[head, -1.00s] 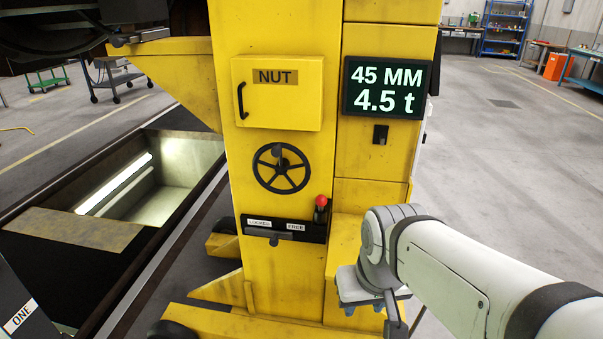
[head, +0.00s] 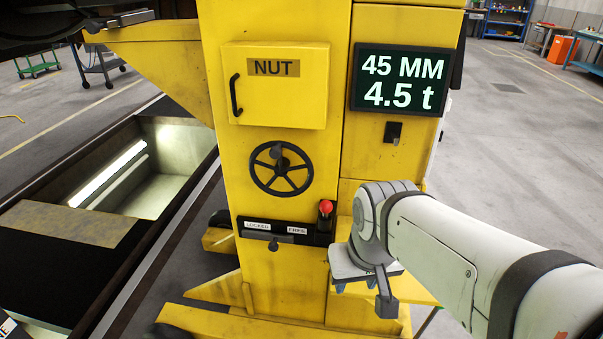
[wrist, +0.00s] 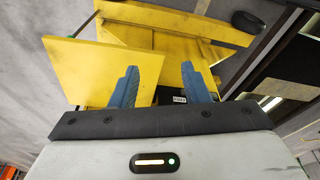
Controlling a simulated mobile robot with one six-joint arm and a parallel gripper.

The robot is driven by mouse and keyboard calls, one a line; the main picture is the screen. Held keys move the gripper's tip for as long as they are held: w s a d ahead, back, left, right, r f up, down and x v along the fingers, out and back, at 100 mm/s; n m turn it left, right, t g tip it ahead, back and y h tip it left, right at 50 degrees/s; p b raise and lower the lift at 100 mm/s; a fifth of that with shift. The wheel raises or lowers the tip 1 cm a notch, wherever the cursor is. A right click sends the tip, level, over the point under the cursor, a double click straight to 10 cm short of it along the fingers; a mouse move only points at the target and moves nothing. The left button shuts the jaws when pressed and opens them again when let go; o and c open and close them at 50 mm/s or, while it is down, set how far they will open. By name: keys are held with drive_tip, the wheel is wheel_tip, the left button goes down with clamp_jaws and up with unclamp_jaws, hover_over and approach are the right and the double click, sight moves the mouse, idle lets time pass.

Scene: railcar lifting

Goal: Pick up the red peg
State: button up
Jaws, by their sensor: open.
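The red peg (head: 325,205) shows a round red top on a dark upright part, at the right end of the black strip (head: 272,230) on the yellow column. In the head view, my gripper (head: 376,282) is right of the peg and below it, apart from it. In the wrist view, my gripper's two blue fingers (wrist: 158,75) are spread wide with nothing between them. I cannot make out the peg in the wrist view.
The yellow column (head: 215,90) carries a NUT box (head: 274,85), a black handwheel (head: 281,168) and a display (head: 405,80) reading 45 MM, 4.5 t. A yellow ledge (head: 400,290) lies behind my gripper. A pit (head: 60,270) is at left; open floor (head: 510,150) is at right.

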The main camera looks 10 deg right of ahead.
drive_tip(key=shift+o, duration=0.7)
drive_tip(key=shift+a+f+m, duration=0.15)
drive_tip(key=shift+f+m, duration=0.15)
drive_tip(key=shift+f, duration=0.15)
drive_tip(key=a+f+m+g+y+b, duration=0.1)
drive_tip(key=w+a+f+m+y, duration=0.1)
drive_tip(key=f+m+y, duration=0.1)
drive_tip(key=f+m+g+y+b, duration=0.1)
drive_tip(key=m, duration=0.1)
drive_tip(key=shift+w+a+f+g+y+b, duration=0.3)
drive_tip(key=shift+w+a+y+b, duration=0.05)
drive_tip(key=shift+w+a+y, duration=0.05)
drive_tip(key=w+a+f+m+y+b, duration=0.2)
drive_tip(key=w+m+y, duration=0.3)
drive_tip(key=m, duration=0.1)
drive_tip(key=m+t+y+b, duration=0.2)
drive_tip(key=m+t+y, duration=0.1)
drive_tip(key=m+t, duration=1.05)
approach(326, 211)
drive_tip(key=shift+m+g, duration=0.65)
drive_tip(key=shift+m, duration=0.1)
drive_tip(key=x, duration=0.3)
drive_tip(key=w+d+x, duration=0.1)
drive_tip(key=x, duration=0.3)
drive_tip(key=f+x, duration=0.1)
drive_tip(key=x, duration=0.3)
drive_tip(key=shift+w+d, duration=0.25)
drive_tip(key=shift+w, duration=0.1)
drive_tip(key=c, duration=1)
